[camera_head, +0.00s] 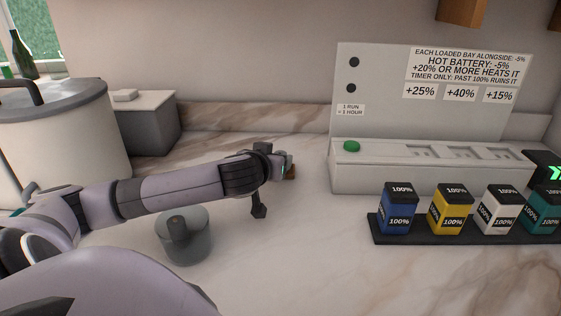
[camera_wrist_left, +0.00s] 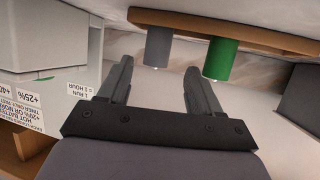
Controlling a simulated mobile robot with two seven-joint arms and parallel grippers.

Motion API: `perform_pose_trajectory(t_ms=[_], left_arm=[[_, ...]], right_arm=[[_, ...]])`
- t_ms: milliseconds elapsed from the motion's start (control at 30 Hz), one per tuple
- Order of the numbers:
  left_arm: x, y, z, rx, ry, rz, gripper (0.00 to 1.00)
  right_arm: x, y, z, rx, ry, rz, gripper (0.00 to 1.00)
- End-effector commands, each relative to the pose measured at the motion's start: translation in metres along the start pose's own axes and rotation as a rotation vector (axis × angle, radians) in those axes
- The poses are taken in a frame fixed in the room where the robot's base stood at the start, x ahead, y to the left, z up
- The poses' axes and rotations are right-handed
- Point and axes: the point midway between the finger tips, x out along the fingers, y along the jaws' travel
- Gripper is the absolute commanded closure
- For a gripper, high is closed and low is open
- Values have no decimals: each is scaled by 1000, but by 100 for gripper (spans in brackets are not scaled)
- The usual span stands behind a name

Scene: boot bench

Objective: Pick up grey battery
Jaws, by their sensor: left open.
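The grey battery (camera_wrist_left: 157,48) is a grey cylinder with a small tip. It stands on a wooden board (camera_wrist_left: 180,22) in the left wrist view, which shows the scene upside down. A green cylinder (camera_wrist_left: 220,60) stands beside it on the same board. My left gripper (camera_wrist_left: 158,65) is open and empty. The grey battery appears in line with the gap between its fingertips; I cannot tell how far beyond them it is. In the head view my left gripper (camera_head: 284,164) hides most of the wooden board (camera_head: 290,173) and the grey battery. My right gripper is not in view.
A grey charger panel (camera_head: 380,100) with a green button (camera_head: 351,146) stands at the right. Several boxy batteries sit on a dark tray (camera_head: 385,239). The front middle counter is clear.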

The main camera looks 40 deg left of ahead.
Motion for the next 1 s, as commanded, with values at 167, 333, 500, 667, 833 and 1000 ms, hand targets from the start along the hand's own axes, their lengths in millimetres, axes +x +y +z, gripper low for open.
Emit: perform_pose_trajectory(t_ms=[167, 333, 500, 667, 833, 1000], left_arm=[[16, 3, -4, -3, 1, -1, 36], [37, 5, -5, -3, 0, -1, 36], [49, 5, -4, -1, 0, 0, 36], [52, 5, -3, 0, 0, 1, 36], [51, 5, -3, 0, 0, 1, 45], [51, 5, -3, 0, -1, 1, 96]], right_arm=[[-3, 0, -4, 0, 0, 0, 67], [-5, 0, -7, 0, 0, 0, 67], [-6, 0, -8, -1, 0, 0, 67], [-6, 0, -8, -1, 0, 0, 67], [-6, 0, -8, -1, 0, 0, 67], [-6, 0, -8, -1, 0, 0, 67]])
